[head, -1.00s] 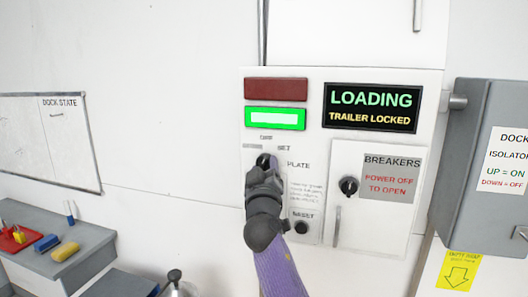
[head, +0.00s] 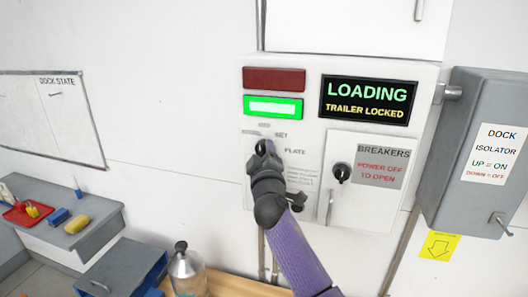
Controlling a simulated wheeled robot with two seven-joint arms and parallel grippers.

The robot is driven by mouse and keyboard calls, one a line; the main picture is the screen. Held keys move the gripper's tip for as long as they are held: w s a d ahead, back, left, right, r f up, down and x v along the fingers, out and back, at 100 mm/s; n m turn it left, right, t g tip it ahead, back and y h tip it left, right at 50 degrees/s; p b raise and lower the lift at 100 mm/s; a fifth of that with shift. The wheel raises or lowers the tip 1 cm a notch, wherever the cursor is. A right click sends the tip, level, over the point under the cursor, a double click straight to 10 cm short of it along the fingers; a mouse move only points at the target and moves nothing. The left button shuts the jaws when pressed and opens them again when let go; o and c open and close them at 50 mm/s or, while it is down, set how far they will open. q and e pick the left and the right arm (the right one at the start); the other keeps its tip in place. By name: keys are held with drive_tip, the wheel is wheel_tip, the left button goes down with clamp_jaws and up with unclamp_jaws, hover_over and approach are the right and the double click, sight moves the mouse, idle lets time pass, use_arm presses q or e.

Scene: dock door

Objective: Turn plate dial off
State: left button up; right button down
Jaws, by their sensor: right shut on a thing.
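The plate dial (head: 260,146) is on the white control panel, beside the word PLATE and below a lit green lamp. It is mostly hidden behind my right gripper (head: 264,152), which is shut on it. My purple right arm comes up from the bottom of the view. The exact angle of the dial cannot be told. My left gripper does not show.
A display (head: 368,103) reads LOADING, TRAILER LOCKED. The breakers door (head: 352,205) with its black knob (head: 341,173) is to the right, then the grey dock isolator box (head: 465,150). A bottle (head: 187,270) stands below left. A grey bench (head: 50,218) holds a red tray and a yellow sponge.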

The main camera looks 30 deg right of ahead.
drive_tip(key=shift+c, duration=0.8)
unclamp_jaws()
drive_tip(key=b+v, duration=0.1)
drive_tip(key=v, duration=0.9)
